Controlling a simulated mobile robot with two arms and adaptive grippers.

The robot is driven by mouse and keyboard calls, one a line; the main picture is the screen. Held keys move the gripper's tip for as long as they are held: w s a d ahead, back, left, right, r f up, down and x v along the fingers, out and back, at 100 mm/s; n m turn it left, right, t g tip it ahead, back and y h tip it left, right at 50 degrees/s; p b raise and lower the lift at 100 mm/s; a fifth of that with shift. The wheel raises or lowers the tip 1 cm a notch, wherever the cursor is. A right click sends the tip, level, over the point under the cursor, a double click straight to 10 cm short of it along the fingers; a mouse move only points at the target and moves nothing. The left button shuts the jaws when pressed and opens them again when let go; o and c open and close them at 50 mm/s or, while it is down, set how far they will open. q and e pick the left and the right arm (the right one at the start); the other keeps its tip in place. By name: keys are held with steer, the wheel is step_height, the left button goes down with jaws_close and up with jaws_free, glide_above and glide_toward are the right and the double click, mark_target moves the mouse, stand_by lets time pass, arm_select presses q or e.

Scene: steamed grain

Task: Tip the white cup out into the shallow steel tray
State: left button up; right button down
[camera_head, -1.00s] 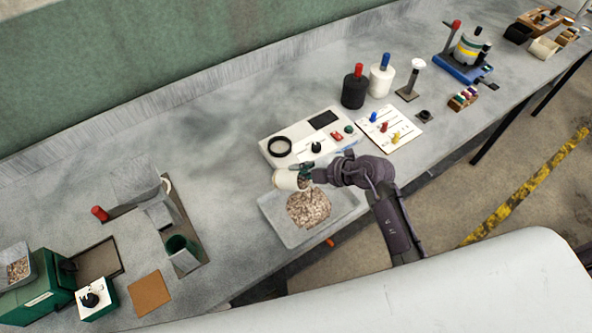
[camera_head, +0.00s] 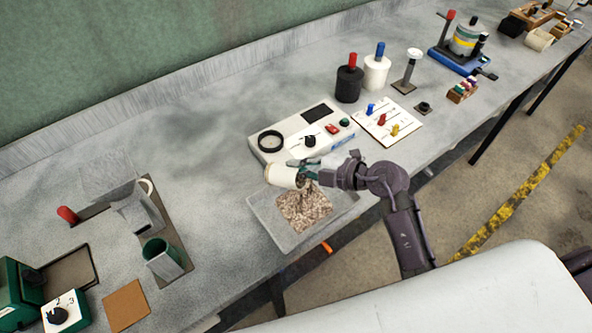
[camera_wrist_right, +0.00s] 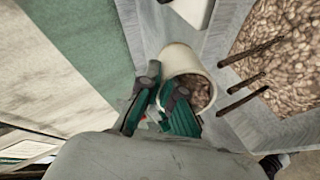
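The white cup (camera_head: 283,176) is tilted on its side above the back left part of the shallow steel tray (camera_head: 268,212). My right gripper (camera_head: 300,172) is shut on the cup's wall. In the right wrist view, the gripper (camera_wrist_right: 165,100) grips the near rim of the cup (camera_wrist_right: 184,62), and brown grain (camera_wrist_right: 197,92) shows inside the mouth. A heap of brown flaky grain (camera_head: 303,207) lies in the middle of the tray; it also fills the upper right of the right wrist view (camera_wrist_right: 285,45). My left gripper is not in view.
A white panel device (camera_head: 290,143) with a black ring stands right behind the tray. A board with colored sliders (camera_head: 388,125) is to its right. A grey metal stand with a green cup (camera_head: 155,248) is left of the tray. The bench between them is clear.

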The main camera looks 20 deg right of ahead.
steer(key=shift+s+d+t+y+b, duration=0.25)
steer(key=shift+t+y+b, duration=0.35)
steer(key=shift+b, duration=0.9)
steer(key=shift+s+d+t+y+b, duration=0.25)
steer(key=shift+t+y+b, duration=0.35)
steer(key=shift+b, duration=0.85)
steer(key=t+y+b, duration=0.1)
steer(key=b, duration=0.3)
steer(key=s+d+r+t+y+b, duration=0.1)
steer(key=y+b, duration=0.1)
steer(key=b, duration=0.1)
steer(key=shift+t+b, duration=0.35)
steer(key=shift+t, duration=0.05)
